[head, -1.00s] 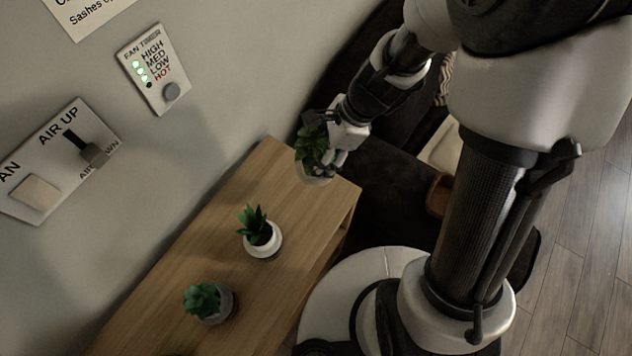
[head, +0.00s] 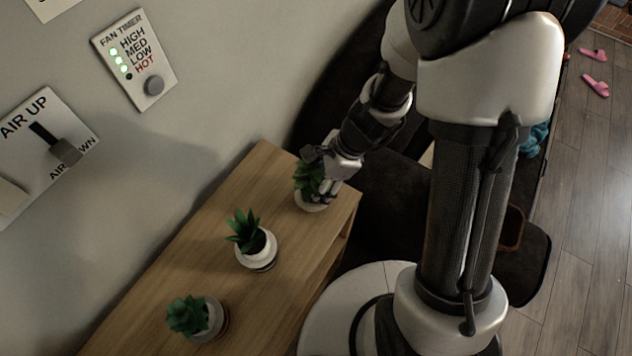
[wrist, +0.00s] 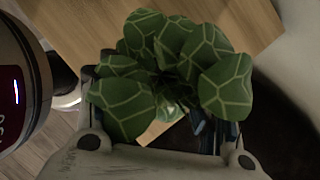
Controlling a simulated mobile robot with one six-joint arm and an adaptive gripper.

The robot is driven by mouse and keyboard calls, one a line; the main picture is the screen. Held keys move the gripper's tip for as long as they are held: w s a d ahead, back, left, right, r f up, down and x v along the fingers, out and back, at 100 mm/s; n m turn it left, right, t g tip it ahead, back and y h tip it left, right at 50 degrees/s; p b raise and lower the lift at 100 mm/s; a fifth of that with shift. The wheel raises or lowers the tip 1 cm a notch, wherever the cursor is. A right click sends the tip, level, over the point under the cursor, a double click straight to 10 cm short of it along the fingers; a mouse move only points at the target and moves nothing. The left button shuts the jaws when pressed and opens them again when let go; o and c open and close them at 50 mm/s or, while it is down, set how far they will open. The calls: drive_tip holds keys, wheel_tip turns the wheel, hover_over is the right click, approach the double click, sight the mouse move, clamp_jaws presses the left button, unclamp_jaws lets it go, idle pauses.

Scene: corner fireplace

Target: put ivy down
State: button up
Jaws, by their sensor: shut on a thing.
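The ivy (head: 307,177) is a small plant with dark green leaves in a pale pot (head: 308,203). It is at the far right end of the wooden bench top in the head view. My gripper (head: 324,186) is shut on it from the right side. The pot's base looks at or just over the wood; I cannot tell if it touches. In the wrist view the ivy's veined leaves (wrist: 178,62) fill the middle and hide the pot and most of my fingers.
Two other potted plants, a spiky one (head: 257,247) and a leafy one (head: 200,319), stand on the wooden top (head: 235,205) nearer the front. A wall with a fan timer panel (head: 137,60) and an air lever (head: 66,151) borders the left. Bare wood lies between the pots.

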drive_tip(key=shift+f, duration=0.1)
drive_tip(key=o, duration=0.7)
drive_tip(key=shift+f, duration=0.1)
drive_tip(key=o, duration=0.5)
drive_tip(key=shift+o, duration=0.2)
drive_tip(key=shift+r, duration=0.4)
drive_tip(key=p+v, duration=0.6)
drive_tip(key=v, duration=0.6)
drive_tip(key=s+d+r+n+t+h, duration=0.2)
drive_tip(key=s+r+n, duration=0.5)
drive_tip(key=r+n, duration=0.2)
drive_tip(key=s+d+r+n+t+h, duration=0.2)
drive_tip(key=s+d+r+n+h, duration=0.1)
drive_tip(key=s+r+n, duration=0.3)
drive_tip(key=shift+s+d+r+n+t, duration=0.2)
drive_tip(key=shift+s+r+n+t, duration=0.15)
drive_tip(key=shift+r+n, duration=1.55)
